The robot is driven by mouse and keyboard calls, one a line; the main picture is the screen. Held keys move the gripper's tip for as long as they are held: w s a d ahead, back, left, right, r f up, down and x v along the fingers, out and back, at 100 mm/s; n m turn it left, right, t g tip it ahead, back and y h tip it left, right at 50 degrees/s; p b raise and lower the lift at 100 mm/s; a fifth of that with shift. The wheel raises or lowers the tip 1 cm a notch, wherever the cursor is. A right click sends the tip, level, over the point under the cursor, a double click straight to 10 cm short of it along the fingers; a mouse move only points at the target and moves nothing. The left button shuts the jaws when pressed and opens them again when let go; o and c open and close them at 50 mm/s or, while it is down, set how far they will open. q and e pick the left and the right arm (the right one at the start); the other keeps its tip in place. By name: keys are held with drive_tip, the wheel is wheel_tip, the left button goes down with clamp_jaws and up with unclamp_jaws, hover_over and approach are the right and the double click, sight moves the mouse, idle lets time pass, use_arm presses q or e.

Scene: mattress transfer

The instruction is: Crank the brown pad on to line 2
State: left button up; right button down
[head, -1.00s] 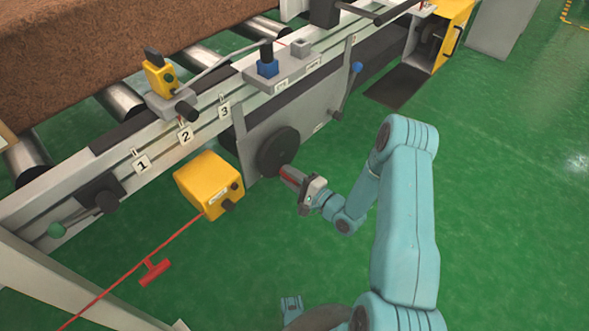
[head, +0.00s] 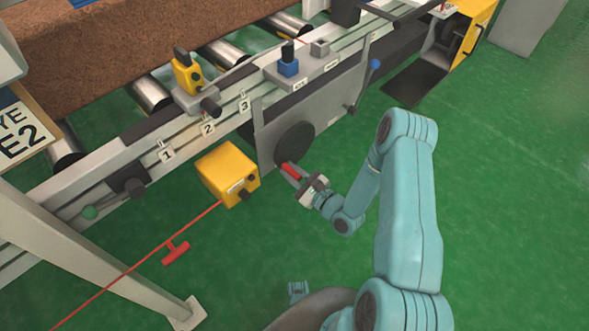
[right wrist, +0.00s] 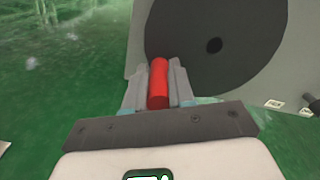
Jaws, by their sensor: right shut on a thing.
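The brown pad (head: 150,50) is a thick, rough slab lying on the rollers at the upper left, partly cut off by the frame. Line labels 1, 2 and 3 sit on the grey rail; the line 2 label (head: 208,128) is below a yellow block with a black knob (head: 187,72). The crank is a black disc (head: 294,143) on a grey side plate; it also fills the right wrist view (right wrist: 225,45). My right gripper (head: 291,172) is shut on the crank's red handle (right wrist: 158,82), at the disc's lower edge. My left gripper is not in view.
A yellow box (head: 230,173) with a red pull cord and red T-handle (head: 176,253) stands left of the crank. A blue-knobbed lever (head: 375,64) is at its right. A sign board (head: 22,130) is at the left edge. The green floor in front is open.

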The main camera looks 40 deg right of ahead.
drive_tip(key=shift+s+a+r+m, duration=0.1)
drive_tip(key=shift+a+r+m, duration=0.1)
drive_tip(key=shift+m, duration=0.3)
drive_tip(key=c, duration=1)
unclamp_jaws()
drive_tip(key=shift+r, duration=0.1)
drive_tip(key=s+p, duration=0.1)
drive_tip(key=s, duration=0.4)
drive_tip(key=s+p, duration=0.1)
drive_tip(key=s, duration=0.4)
drive_tip(key=s+d+p, duration=0.1)
drive_tip(key=s, duration=0.5)
drive_tip(key=shift+s+d, duration=0.1)
